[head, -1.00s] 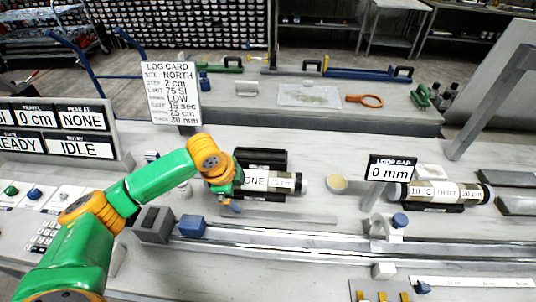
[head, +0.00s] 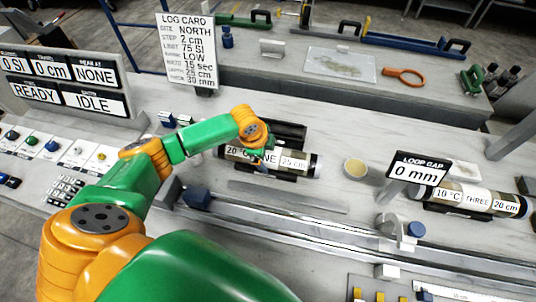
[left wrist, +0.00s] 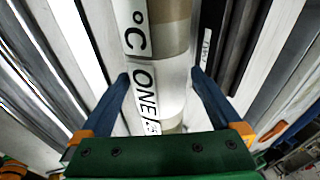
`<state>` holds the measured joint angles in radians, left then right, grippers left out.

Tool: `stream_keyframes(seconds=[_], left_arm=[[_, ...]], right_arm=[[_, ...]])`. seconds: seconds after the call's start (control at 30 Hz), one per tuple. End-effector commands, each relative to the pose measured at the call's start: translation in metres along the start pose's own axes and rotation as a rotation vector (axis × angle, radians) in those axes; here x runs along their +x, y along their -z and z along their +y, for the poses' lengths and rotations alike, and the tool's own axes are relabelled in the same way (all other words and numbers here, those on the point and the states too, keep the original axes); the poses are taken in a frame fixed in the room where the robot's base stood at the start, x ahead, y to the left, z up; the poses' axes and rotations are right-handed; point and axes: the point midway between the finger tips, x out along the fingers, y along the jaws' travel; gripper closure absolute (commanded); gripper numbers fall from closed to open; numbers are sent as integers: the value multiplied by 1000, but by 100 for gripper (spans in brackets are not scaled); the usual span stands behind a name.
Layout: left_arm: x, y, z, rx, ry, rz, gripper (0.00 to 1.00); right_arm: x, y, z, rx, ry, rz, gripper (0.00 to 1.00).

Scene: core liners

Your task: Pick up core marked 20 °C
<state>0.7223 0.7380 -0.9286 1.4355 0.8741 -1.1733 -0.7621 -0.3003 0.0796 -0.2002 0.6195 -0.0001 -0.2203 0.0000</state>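The core marked 20 °C, ONE, 25 cm (head: 293,163) lies on the bench in the head view, a pale cylinder with a dark right end. My left gripper (head: 261,160) is over its middle, partly hiding the label. In the left wrist view, the core (left wrist: 155,60) runs between the two blue fingers of my left gripper (left wrist: 160,78). The fingers are spread, one on each side of the core; contact is not clear. My right gripper is not in view.
Another core marked 10 °C, THREE, 20 cm (head: 476,200) lies at right by the LOOP GAP sign (head: 417,172). A metal rail (head: 320,228) runs in front. A round pale disc (head: 355,169) lies right of the core. The log card (head: 187,48) stands behind.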

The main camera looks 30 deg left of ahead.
Motion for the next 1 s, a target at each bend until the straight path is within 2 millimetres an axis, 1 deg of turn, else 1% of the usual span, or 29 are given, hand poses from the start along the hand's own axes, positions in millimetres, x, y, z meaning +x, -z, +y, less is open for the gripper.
stream_keyframes(seconds=[0.03, 0.07, 0.1, 0.17, 0.2, 0.27, 0.3, 0.33, 0.37, 0.63, 0.73, 0.87, 0.97, 1.0], left_arm=[[0, 0, 0, 0, 0, 0, 16], [0, 0, 0, 0, 0, 0, 24], [0, 0, 0, -1, 0, 0, 35], [0, 0, 0, -1, 0, 0, 51], [0, 0, 0, -1, 0, 0, 62], [0, 0, 0, -1, 0, 0, 78], [-1, 0, 0, -1, 1, 0, 89], [-1, 0, 0, -1, 1, 0, 97], [-1, 0, 0, -1, 1, 0, 100], [-2, 1, -3, -1, 6, 3, 100], [-6, 1, -4, -2, 7, 2, 100], [-17, 3, -8, -2, 8, 4, 100], [-32, 5, -12, -1, 10, 4, 100], [-39, 4, -9, -1, 7, 3, 100]], right_arm=[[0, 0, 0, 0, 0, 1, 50], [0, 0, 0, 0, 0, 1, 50], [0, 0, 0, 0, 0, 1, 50], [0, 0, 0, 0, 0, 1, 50], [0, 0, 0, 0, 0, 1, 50], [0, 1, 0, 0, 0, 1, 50], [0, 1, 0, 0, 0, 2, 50], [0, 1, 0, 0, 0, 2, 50], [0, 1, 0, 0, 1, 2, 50], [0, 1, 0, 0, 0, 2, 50], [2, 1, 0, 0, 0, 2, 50], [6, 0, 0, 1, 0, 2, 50], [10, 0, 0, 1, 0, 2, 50], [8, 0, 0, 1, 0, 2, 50]])
